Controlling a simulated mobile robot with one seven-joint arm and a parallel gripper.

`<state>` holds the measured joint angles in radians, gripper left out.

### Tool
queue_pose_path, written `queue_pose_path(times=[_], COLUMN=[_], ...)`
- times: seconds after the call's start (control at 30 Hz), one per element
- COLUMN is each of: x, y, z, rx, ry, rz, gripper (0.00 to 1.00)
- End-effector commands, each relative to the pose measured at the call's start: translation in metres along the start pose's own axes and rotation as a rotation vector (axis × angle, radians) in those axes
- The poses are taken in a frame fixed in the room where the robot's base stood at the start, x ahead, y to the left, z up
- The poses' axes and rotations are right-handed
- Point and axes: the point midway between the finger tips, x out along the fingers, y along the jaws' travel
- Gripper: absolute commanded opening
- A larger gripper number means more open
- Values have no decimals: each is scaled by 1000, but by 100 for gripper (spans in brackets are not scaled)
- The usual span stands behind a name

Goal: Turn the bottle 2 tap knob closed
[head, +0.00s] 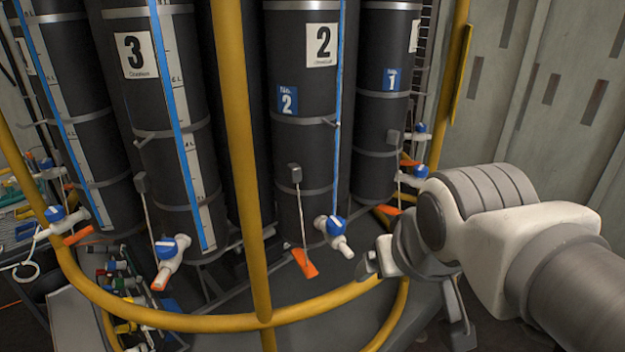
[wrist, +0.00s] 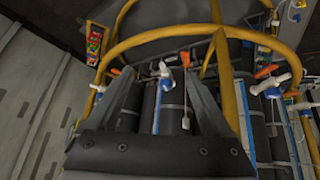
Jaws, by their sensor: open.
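The bottle 2 tap knob (head: 336,225) is blue, on a white tap low on the black bottle marked 2 (head: 305,130). The white spout points down and to the right. An orange tag (head: 305,263) hangs just left of it on a cord. My gripper (head: 412,290) is to the right of the tap and a little lower in the head view, apart from it. In the wrist view, which looks upside down, the blue knob (wrist: 166,84) shows between the two spread fingers of my gripper (wrist: 158,78). Nothing is held.
A yellow rail (head: 200,322) curves in front of the bottles, with an upright yellow post (head: 238,150) left of bottle 2. Bottle 3 (head: 160,110) stands at left with its own blue-knobbed tap (head: 166,250). Bottle 1 (head: 385,120) stands at right.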

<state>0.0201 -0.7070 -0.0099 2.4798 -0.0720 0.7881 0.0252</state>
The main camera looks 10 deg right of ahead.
Motion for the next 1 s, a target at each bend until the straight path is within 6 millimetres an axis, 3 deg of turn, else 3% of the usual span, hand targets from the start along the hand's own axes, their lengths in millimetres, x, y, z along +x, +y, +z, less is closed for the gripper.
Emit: queue_pose_path(times=[0.03, 0.3, 0.43, 0.6, 0.8, 1.0], x=[16, 48, 60, 79, 113, 150], y=[14, 73, 89, 93, 102, 105], z=[-15, -115, -157, -198, -211, -192], rx=[3, -76, -153, -285, -392, -474], ry=[53, 394, 550, 731, 878, 962], rz=[42, 201, 225, 189, 69, -139], gripper=[84, 84, 84, 84, 84, 84])
